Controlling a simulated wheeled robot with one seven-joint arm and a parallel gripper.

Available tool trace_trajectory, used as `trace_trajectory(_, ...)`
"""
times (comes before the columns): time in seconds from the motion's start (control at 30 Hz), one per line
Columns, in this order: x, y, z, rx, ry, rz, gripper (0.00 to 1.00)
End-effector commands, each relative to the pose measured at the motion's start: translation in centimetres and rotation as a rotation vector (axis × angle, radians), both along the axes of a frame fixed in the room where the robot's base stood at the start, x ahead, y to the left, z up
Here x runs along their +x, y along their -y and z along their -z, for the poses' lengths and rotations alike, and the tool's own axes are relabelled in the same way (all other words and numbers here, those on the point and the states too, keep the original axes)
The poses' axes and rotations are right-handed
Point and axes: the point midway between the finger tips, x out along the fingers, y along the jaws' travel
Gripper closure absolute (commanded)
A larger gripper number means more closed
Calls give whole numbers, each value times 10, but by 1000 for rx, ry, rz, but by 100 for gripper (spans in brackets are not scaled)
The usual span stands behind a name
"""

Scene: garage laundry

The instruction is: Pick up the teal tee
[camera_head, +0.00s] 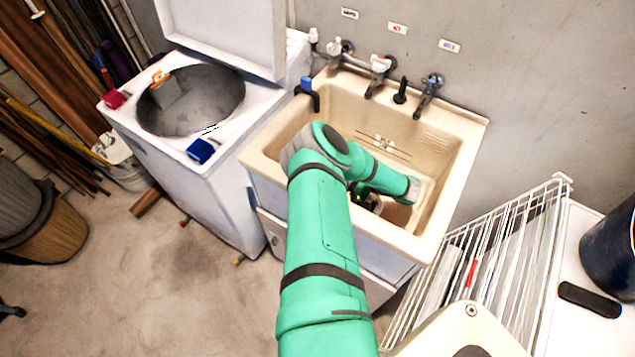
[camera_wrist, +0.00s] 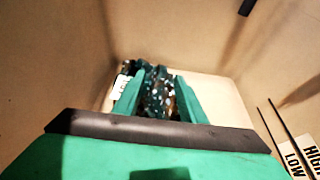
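A crumpled dark teal cloth with pale specks (camera_wrist: 157,88), which looks like the teal tee, lies low in a corner of the sink basin in the wrist view. My gripper (camera_wrist: 157,94) reaches down into the basin with one finger on each side of the cloth. The cloth fills the gap between the fingers, and I cannot tell whether they press on it. In the head view my arm hides most of this spot; only a small dark green patch beside my gripper (camera_head: 360,190) shows there.
The beige sink (camera_head: 458,150) has high walls close around my gripper, with taps (camera_head: 428,95) along its back. An open-lidded white washer (camera_head: 180,145) stands to the left. A white wire rack (camera_head: 490,270) stands to the right.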

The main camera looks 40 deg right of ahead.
Motion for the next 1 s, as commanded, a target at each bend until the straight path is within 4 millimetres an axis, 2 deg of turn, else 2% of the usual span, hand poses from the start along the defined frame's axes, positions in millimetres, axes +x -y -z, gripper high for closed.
trace_trajectory(0.4, 44, -15, 17, 0, -1, 0, 62)
trace_trajectory(0.7, 47, -17, 20, -2, -4, 1, 62)
trace_trajectory(0.77, 47, -17, 20, -2, -4, 1, 74)
trace_trajectory(0.87, 47, -17, 20, -2, -4, 1, 98)
trace_trajectory(1.0, 47, -17, 20, -2, -3, 1, 100)
